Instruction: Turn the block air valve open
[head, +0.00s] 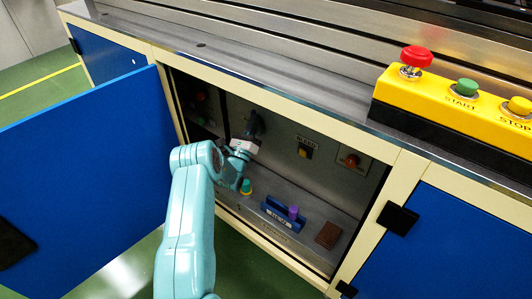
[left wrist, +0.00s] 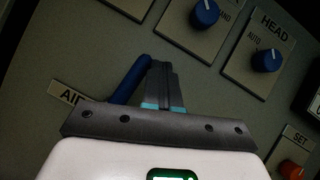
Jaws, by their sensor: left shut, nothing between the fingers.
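In the left wrist view the air valve's blue lever (left wrist: 131,80) slants up and to the right on a grey panel. The label beginning "AI" (left wrist: 67,93) is beside it, partly hidden by my gripper. My left gripper (left wrist: 160,72) is shut, with its fingers just right of the lever. Nothing shows between them, and I cannot tell whether they touch the lever. In the head view my left arm reaches into the open cabinet, with the gripper (head: 254,124) near its back panel. The valve is not clear there. My right gripper is not in view.
Blue knobs (left wrist: 205,14) and (left wrist: 267,59) sit right of the gripper in the wrist view. The blue cabinet door (head: 85,165) stands open at left. A blue tray (head: 280,217) and brown block (head: 328,235) are on the cabinet floor. A yellow button box (head: 450,95) is above.

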